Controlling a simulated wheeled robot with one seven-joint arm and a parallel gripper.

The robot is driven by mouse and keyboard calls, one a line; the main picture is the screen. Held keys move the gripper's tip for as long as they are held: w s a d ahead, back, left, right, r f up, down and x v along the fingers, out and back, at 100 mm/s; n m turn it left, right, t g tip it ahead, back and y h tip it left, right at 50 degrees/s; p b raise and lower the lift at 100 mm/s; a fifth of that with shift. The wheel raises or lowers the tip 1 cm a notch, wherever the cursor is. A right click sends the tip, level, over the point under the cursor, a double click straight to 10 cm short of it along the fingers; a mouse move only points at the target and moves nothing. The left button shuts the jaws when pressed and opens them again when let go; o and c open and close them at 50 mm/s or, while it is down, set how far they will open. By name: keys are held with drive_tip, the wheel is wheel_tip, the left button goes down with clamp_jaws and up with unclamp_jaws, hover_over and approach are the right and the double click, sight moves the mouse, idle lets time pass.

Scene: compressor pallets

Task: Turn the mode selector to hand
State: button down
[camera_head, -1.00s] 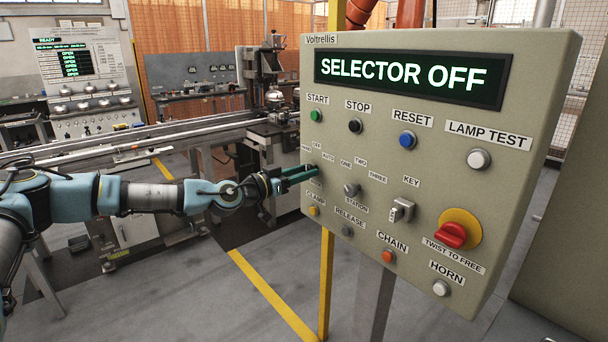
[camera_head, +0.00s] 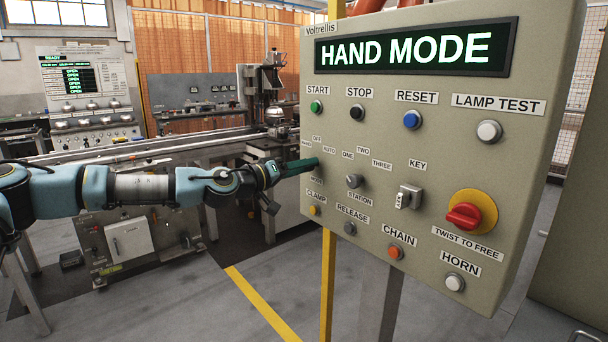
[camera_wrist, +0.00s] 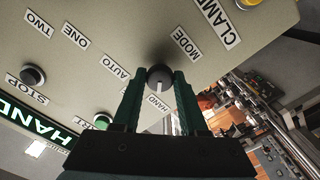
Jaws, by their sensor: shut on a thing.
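The mode selector (camera_wrist: 159,77) is a dark round knob with a pale pointer line, on the beige control panel (camera_head: 440,290). In the wrist view its line points toward the HAND label (camera_wrist: 158,103). My gripper (camera_wrist: 160,80) is shut on the knob, with one green finger on each side. In the head view my gripper (camera_head: 312,164) reaches the panel's left side from the left and hides the knob. The panel display (camera_head: 408,49) reads "HAND MODE".
Close to the selector are the green START button (camera_head: 317,106), the station selector (camera_head: 354,181) and the CLAMP button (camera_head: 314,210). A key switch (camera_head: 410,196) and a red twist knob (camera_head: 464,216) sit further right. A yellow post (camera_head: 327,285) stands below the panel.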

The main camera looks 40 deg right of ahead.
drive_tip(key=shift+n, duration=0.4)
drive_tip(key=shift+c, duration=2.3)
unclamp_jaws()
drive_tip(key=a, duration=1.1)
drive_tip(key=shift+w, duration=0.35)
drive_tip(key=shift+d+f, duration=0.1)
drive_tip(key=shift+f, duration=0.05)
